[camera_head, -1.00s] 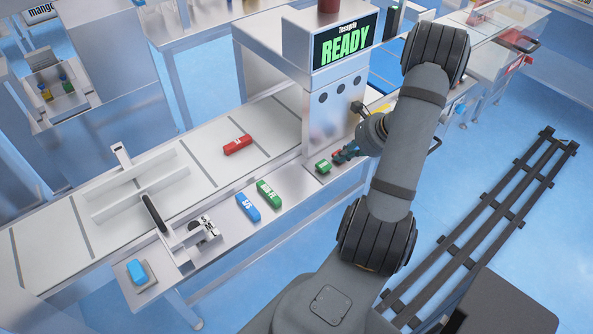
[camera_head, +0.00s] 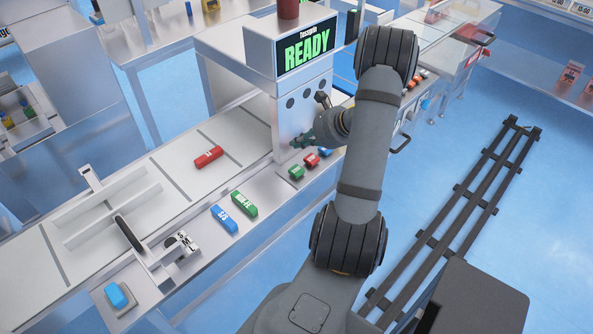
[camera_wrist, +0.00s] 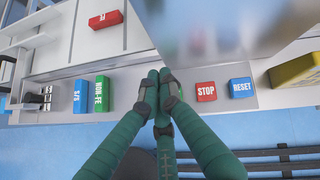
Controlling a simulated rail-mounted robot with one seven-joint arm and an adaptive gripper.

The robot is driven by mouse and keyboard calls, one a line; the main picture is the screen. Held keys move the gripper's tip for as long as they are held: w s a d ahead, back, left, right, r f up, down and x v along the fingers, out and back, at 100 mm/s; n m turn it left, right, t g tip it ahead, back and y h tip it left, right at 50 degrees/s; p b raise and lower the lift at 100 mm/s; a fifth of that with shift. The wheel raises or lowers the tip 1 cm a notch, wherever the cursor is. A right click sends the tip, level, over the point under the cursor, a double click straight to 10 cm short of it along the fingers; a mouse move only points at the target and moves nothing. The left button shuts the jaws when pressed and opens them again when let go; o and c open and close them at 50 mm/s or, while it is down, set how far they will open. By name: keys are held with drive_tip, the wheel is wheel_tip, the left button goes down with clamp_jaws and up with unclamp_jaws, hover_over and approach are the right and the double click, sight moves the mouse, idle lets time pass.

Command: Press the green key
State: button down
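The green key (camera_head: 296,172) sits on the machine's front ledge, at the left end of a row of keys. The red STOP key (camera_head: 311,160) is beside it and also shows in the wrist view (camera_wrist: 206,91). The blue RESET key (camera_wrist: 241,88) is further right. My gripper (camera_head: 298,142) appears just above the green key in the head view, apart from it. In the wrist view my gripper's two dark green fingers (camera_wrist: 159,74) are together with nothing between them.
The machine's screen (camera_head: 306,47) reads READY. A green NON-FE block (camera_head: 244,204) and a blue S/S block (camera_head: 224,219) lie on the ledge to the left. A red block (camera_head: 208,157) lies on the conveyor. A yellow object (camera_wrist: 296,71) is right of RESET.

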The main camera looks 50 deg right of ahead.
drive_tip(key=b, duration=0.5)
hover_over(298, 170)
wheel_tip(298, 170, down, 7)
drive_tip(key=shift+s+f, duration=0.1)
drive_tip(key=shift+f+b, duration=0.35)
drive_tip(key=shift+b, duration=0.15)
idle(0.7)
drive_tip(key=shift+f+b, duration=0.45)
drive_tip(key=shift+b, duration=0.2)
